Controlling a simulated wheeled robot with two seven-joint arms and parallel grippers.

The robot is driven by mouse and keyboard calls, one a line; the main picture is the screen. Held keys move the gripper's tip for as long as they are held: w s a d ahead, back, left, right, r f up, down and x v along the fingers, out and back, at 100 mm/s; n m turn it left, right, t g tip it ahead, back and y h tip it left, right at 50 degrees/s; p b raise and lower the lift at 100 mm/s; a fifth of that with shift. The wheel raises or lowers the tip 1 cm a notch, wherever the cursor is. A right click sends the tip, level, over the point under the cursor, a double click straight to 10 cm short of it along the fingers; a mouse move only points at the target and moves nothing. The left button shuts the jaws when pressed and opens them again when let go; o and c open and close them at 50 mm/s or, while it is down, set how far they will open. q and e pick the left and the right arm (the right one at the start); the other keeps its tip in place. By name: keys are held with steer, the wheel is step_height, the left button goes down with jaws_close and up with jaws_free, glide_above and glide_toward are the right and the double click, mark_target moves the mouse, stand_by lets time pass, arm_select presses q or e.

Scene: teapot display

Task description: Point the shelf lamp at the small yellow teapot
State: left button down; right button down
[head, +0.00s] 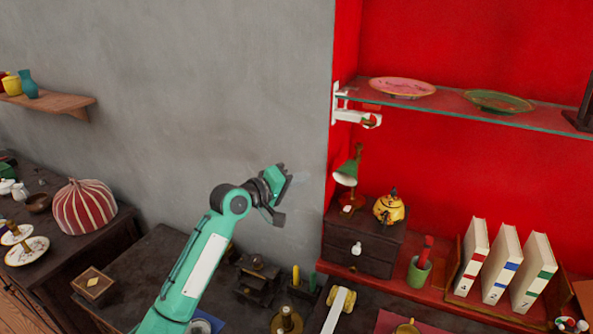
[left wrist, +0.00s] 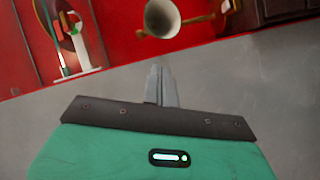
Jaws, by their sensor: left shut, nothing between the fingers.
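The shelf lamp (head: 346,172) has a green shade on a brass stem and stands on a small dark drawer chest. Its shade opens down and to the left, away from the teapot. In the left wrist view the pale inside of the shade (left wrist: 163,17) faces the camera. The small yellow teapot (head: 389,209) sits on the same chest, right of the lamp. My left gripper (head: 284,173) is left of the lamp, in front of the grey wall, apart from it. Its shut, empty fingers show in the wrist view (left wrist: 160,85). My right gripper is out of view.
A glass shelf (head: 450,107) with two plates is above the lamp, with a white bracket (head: 357,117) at its left end. Open air lies between gripper and lamp.

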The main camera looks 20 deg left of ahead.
mark_target(351, 166)
arm_select(q)
steer(key=p+x, duration=0.1)
steer(key=x, duration=0.3)
steer(key=p+x, duration=0.1)
steer(key=x, duration=0.3)
steer(key=shift+r+p, duration=0.25)
steer(key=shift+p, duration=0.05)
steer(key=shift+w+d+f, duration=0.15)
steer(key=shift+w+d, duration=0.15)
steer(key=shift+w, duration=0.05)
steer(key=shift+d, duration=0.1)
